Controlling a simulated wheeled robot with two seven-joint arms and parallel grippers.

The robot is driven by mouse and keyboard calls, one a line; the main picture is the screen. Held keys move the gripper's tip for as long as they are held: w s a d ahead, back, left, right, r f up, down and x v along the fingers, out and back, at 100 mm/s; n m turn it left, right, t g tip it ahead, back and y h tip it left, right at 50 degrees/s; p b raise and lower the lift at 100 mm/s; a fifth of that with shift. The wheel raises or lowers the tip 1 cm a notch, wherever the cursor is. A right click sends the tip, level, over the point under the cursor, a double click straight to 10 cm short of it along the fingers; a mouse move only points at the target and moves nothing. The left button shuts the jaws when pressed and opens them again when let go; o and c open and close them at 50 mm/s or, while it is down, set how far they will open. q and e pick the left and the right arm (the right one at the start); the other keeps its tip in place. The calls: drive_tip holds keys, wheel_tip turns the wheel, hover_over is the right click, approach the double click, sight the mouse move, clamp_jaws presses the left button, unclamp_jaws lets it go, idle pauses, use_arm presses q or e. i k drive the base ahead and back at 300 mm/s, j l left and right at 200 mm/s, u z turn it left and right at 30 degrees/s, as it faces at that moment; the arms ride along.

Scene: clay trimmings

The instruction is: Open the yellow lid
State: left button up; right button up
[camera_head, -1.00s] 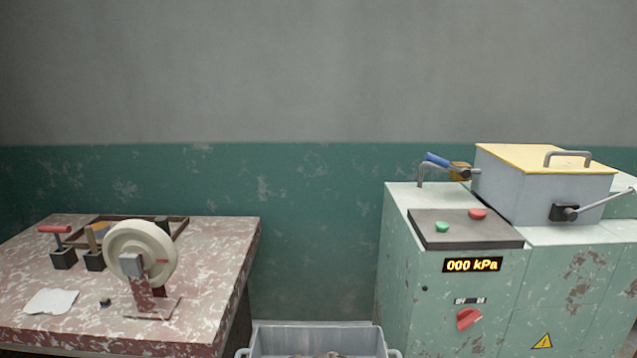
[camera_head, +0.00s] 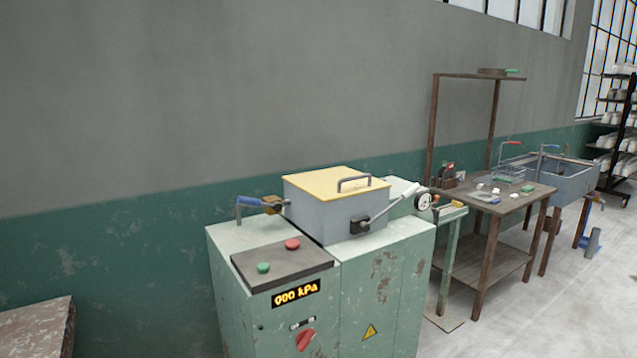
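The yellow lid (camera_head: 328,182) lies flat and closed on top of a grey box (camera_head: 318,218) on the green machine. A grey bar handle (camera_head: 354,182) stands on the lid near its right side. A lever with a pale grip (camera_head: 392,207) is fixed to the box's front and points up to the right. A blue-handled lever (camera_head: 250,201) sits at the box's left side. Neither of my grippers shows in the head view.
The green machine (camera_head: 378,290) has a dark panel with green (camera_head: 263,268) and red (camera_head: 292,244) buttons, a "000 kPa" display (camera_head: 295,294) and a red knob (camera_head: 305,340). A pressure gauge (camera_head: 424,201) is right of the box.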

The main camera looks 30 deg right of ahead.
sight(336, 183)
drive_tip(key=l, duration=0.7)
drive_tip(key=k+l+u, duration=0.15)
drive_tip(key=l, duration=1.3)
drive_tip(key=i+l, duration=0.15)
drive_tip(key=l, duration=0.15)
drive_tip(key=i+l+u, duration=0.15)
drive_tip(key=l, duration=0.15)
drive_tip(key=i+l, duration=0.1)
drive_tip(key=l, duration=0.25)
drive_tip(key=i+l+u, duration=0.15)
drive_tip(key=l, duration=0.15)
